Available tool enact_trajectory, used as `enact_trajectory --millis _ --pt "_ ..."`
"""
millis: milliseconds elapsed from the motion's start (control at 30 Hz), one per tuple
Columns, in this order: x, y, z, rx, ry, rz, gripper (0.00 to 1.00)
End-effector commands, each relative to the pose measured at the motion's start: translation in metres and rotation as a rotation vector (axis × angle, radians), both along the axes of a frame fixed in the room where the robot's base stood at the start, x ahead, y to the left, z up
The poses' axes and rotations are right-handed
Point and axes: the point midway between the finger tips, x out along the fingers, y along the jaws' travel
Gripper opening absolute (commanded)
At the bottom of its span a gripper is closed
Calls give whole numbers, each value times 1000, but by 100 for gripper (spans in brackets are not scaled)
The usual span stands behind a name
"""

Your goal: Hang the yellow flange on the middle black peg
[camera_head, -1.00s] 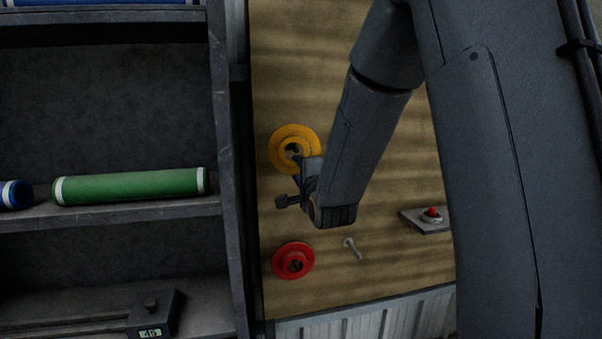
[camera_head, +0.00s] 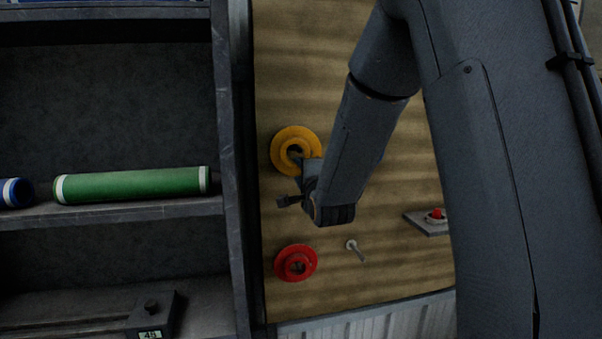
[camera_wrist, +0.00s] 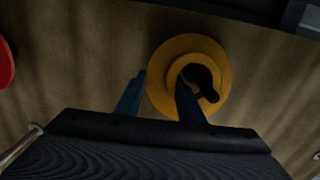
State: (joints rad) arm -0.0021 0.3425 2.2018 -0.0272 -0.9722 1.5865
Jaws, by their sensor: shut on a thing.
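The yellow flange (camera_head: 284,140) is a round stepped disc with a centre hole, up at the wooden board in the head view. In the wrist view the flange (camera_wrist: 222,56) fills the upper middle. My gripper (camera_wrist: 158,92) is shut on its left side, one blue finger outside the hub and the other at the hole. In the head view my gripper (camera_head: 301,176) is at the flange's lower right, partly hidden by my wrist. A dark shape shows inside the hole in the wrist view. I cannot tell whether it is the middle black peg or whether the flange rests on it.
A red flange (camera_head: 296,263) hangs below on the board (camera_head: 390,270), with a bare light peg (camera_head: 355,250) to its right. A red button on a small plate (camera_head: 428,224) sticks out further right. A shelf (camera_head: 232,180) with a green roll (camera_head: 130,185) stands left.

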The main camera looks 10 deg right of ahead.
Motion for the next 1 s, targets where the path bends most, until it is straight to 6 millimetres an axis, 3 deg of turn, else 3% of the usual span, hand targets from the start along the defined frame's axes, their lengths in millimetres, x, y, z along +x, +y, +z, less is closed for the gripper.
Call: enact_trajectory --millis 400,433,567,867,1000 --pt "1 0 4 0 -8 0 0" --pt "1 0 4 0 -8 0 36" --pt "0 0 3 0 -7 0 56" --pt "-1 0 -2 0 5 0 56" --pt "-11 0 -1 0 1 0 56"
